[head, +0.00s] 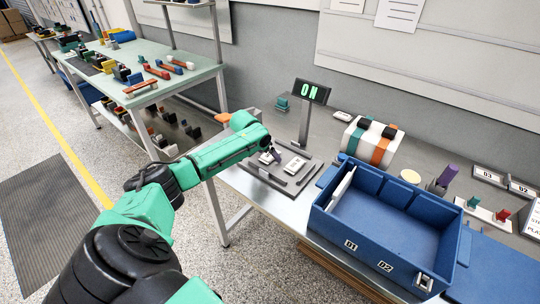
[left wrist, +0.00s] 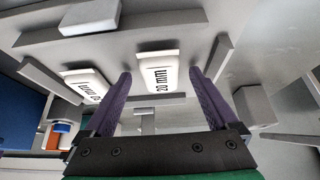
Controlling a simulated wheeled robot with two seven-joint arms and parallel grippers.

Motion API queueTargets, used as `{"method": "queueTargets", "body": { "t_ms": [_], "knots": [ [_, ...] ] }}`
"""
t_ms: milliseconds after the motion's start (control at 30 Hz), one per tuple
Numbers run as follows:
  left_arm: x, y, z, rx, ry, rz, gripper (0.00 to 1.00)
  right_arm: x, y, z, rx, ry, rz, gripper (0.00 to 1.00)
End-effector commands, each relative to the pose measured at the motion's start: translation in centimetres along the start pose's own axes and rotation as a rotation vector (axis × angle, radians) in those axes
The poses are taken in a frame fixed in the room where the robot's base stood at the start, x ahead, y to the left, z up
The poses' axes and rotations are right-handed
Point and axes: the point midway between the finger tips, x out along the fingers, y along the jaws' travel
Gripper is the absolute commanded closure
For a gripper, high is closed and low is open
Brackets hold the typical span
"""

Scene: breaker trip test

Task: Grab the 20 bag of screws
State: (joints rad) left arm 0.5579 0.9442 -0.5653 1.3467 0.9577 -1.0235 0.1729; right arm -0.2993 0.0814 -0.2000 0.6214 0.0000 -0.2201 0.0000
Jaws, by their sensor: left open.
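In the left wrist view a white pack labelled "20 mm" (left wrist: 158,66) lies on the grey fixture surface. It shows between and beyond the purple fingertips of my left gripper (left wrist: 160,75), which is open and empty. A second white labelled pack (left wrist: 86,86) lies to its left there; its label is hard to read. In the head view my left gripper (head: 271,155) is at the grey fixture on the bench. One white pack (head: 265,159) is partly hidden beside it, and another (head: 294,165) lies to the right. My right gripper is not in view.
Low grey bars (head: 269,181) edge the packs. A white case with coloured straps (head: 373,141) stands behind the bin.

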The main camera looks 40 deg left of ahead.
Motion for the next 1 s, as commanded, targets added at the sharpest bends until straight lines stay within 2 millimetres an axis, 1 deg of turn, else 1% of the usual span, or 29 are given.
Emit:
{"method": "queueTargets", "body": {
  "t_ms": [167,200,267,300,367,400,633,767,867,967,1000],
  "knots": [
    [0.0,0.0,0.0,0.000,0.001,-0.001,0.07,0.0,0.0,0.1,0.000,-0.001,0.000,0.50],
    [0.0,0.0,0.0,0.000,0.001,-0.001,0.23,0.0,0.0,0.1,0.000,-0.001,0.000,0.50],
    [0.0,0.0,0.0,0.000,0.001,-0.001,0.46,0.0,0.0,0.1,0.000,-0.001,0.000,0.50],
    [0.0,0.0,0.0,0.000,0.001,-0.001,0.61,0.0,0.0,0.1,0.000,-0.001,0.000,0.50],
    [0.0,0.0,0.0,0.000,0.001,-0.001,0.84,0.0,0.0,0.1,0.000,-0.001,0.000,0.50],
    [0.0,-0.1,0.0,0.000,0.001,-0.001,0.99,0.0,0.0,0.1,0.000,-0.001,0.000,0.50],
    [-0.1,-0.1,-0.1,0.000,0.002,-0.001,1.00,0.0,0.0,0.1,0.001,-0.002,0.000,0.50],
    [-0.7,-0.1,-0.4,0.000,0.002,-0.001,1.00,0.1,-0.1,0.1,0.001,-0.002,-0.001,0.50],
    [-2.0,-0.1,-1.2,0.001,0.004,-0.001,1.00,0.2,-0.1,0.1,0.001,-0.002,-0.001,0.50],
    [-4.1,-0.1,-2.5,0.001,0.006,-0.002,1.00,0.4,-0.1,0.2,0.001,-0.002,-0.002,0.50],
    [-5.3,-0.1,-3.2,0.000,0.008,-0.002,1.00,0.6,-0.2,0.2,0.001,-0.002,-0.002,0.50]
  ]
}}
